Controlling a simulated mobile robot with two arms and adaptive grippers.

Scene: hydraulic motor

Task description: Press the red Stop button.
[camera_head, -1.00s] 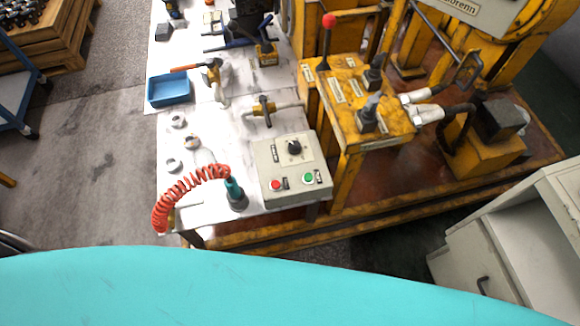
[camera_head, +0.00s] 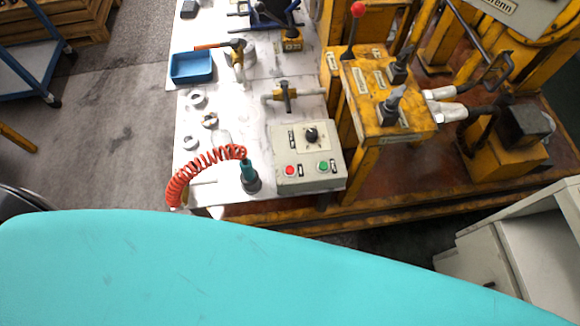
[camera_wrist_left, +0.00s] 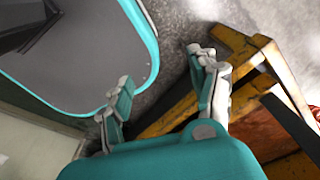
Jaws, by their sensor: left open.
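The red Stop button (camera_head: 290,170) is on the front left of a grey control box (camera_head: 306,154) on the white table. A green button (camera_head: 323,167) is to its right and a black knob (camera_head: 311,134) is above. No gripper shows in the head view. In the left wrist view my left gripper (camera_wrist_left: 160,88) is open and empty, with its fingers spread above the floor. The red button does not show in the left wrist view. My right gripper is out of view.
A coiled red hose (camera_head: 195,172) and a dark-based teal tool (camera_head: 249,178) stand left of the box. A blue bin (camera_head: 192,68) and white rings lie farther back. The yellow machine (camera_head: 385,100) stands right. A pale cabinet (camera_head: 520,235) is at lower right.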

